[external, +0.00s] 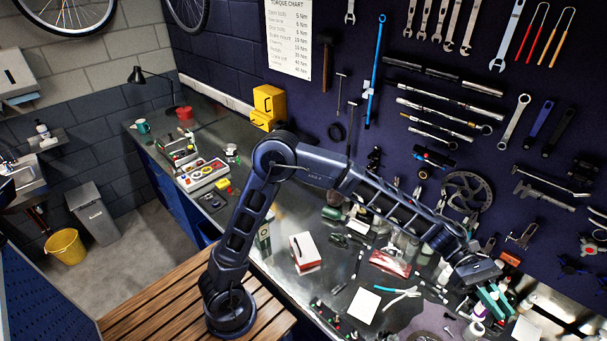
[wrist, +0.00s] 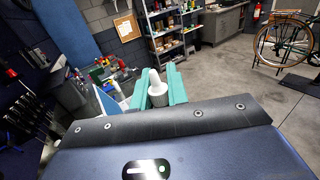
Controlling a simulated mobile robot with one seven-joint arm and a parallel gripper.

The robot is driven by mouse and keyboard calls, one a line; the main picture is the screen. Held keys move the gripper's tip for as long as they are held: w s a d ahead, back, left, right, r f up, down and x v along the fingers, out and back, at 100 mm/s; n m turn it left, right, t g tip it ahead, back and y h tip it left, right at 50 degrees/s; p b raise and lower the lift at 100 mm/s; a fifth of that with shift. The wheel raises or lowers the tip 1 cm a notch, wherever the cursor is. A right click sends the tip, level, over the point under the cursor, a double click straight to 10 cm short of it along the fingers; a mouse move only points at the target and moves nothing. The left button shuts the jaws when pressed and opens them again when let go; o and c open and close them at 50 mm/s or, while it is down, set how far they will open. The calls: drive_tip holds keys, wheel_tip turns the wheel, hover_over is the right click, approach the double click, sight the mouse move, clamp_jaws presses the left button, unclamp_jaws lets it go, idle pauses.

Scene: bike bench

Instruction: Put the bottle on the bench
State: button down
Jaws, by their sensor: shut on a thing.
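My gripper (external: 492,301) is over the far right part of the bench (external: 335,265) in the external view, with its teal fingers among several small bottles. In the wrist view the fingers (wrist: 158,88) are shut on a pale white-grey bottle (wrist: 157,93) with a narrow top. The bottle stands between the two teal fingers, and its lower part is hidden by my gripper body. In the external view the fingers and crowded items hide most of it. I cannot tell there whether its base touches the bench.
Near my gripper lie a white card (external: 363,305), teal-handled pliers (external: 398,299) and a red-and-white box (external: 390,262). Another red-and-white box (external: 305,252) stands nearer my base. A tool wall (external: 420,60) rises behind the bench. The bench around the gripper is crowded.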

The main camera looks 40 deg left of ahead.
drive_tip(key=s+d+f+g, duration=0.1)
drive_tip(key=s+d+f, duration=0.2)
drive_tip(key=s+f, duration=0.3)
drive_tip(key=s+d+f, duration=0.2)
drive_tip(key=s+f, duration=0.1)
drive_tip(key=s, duration=0.5)
drive_tip(key=w+a+f+n+t+h, duration=0.15)
drive_tip(key=w+t, duration=0.25)
drive_tip(key=w, duration=0.4)
drive_tip(key=w+a+n+t, duration=0.2)
drive_tip(key=w+n+t, duration=0.1)
drive_tip(key=w, duration=0.5)
drive_tip(key=w+a+f+n+t+h, duration=0.15)
drive_tip(key=w+t, duration=0.25)
drive_tip(key=w, duration=0.4)
drive_tip(key=w+a+f+n+t+y, duration=0.2)
drive_tip(key=w+a+n+t, duration=0.25)
drive_tip(key=w+a, duration=0.55)
drive_tip(key=w+a+f+n+t+y, duration=0.1)
drive_tip(key=w+a+n+t+y, duration=0.15)
drive_tip(key=w+a+t, duration=0.7)
drive_tip(key=w+d+f+g, duration=0.1)
drive_tip(key=f, duration=0.5)
drive_tip(key=w+f+g, duration=0.1)
drive_tip(key=f+g, duration=0.1)
drive_tip(key=f, duration=0.5)
drive_tip(key=w+d+f+g+h, duration=0.1)
drive_tip(key=f, duration=0.6)
drive_tip(key=shift+w+d, duration=0.3)
drive_tip(key=shift+w, duration=0.05)
